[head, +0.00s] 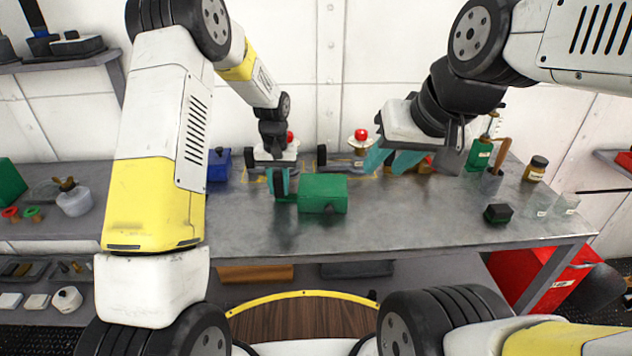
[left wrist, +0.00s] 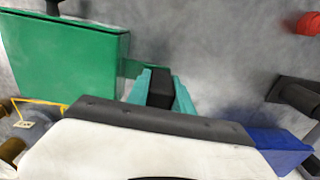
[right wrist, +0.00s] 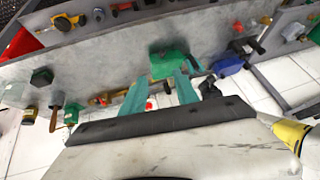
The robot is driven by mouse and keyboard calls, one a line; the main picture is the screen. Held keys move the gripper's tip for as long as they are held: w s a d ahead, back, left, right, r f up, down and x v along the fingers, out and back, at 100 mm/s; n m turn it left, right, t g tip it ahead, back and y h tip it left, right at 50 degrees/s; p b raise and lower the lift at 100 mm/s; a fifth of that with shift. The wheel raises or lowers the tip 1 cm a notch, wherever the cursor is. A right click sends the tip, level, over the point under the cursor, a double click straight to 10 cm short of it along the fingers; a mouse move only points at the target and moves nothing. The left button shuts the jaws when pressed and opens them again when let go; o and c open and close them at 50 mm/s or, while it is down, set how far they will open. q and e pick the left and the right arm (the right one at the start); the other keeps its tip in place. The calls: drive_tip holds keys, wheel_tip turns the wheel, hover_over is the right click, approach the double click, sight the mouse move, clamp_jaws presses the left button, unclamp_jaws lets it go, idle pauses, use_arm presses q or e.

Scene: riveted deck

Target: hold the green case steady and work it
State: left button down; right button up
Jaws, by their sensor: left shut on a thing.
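The green case (head: 323,193) sits on the metal bench, with a small knob low on its front. It also shows at the upper left of the left wrist view (left wrist: 65,60) and between the fingers in the right wrist view (right wrist: 168,62). My left gripper (head: 282,184) is at the case's left side. In the left wrist view its teal fingers (left wrist: 160,88) are shut on a dark block joined to the case by a green strip. My right gripper (head: 392,160) is open and empty, above and to the right of the case. Its fingers (right wrist: 160,88) are apart.
A blue box (head: 219,165) stands left of the case. Red-topped fixtures (head: 360,140) stand behind it. The bench front is clear.

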drive_tip(key=shift+o, duration=0.2)
drive_tip(key=shift+o, duration=0.9)
drive_tip(key=m+g+h, duration=0.2)
drive_tip(key=g, duration=0.4)
hover_over(329, 207)
wheel_tip(329, 207, down, 15)
wheel_tip(329, 207, down, 11)
drive_tip(key=shift+d+f, duration=0.1)
drive_tip(key=shift+c, duration=0.3)
clamp_jaws()
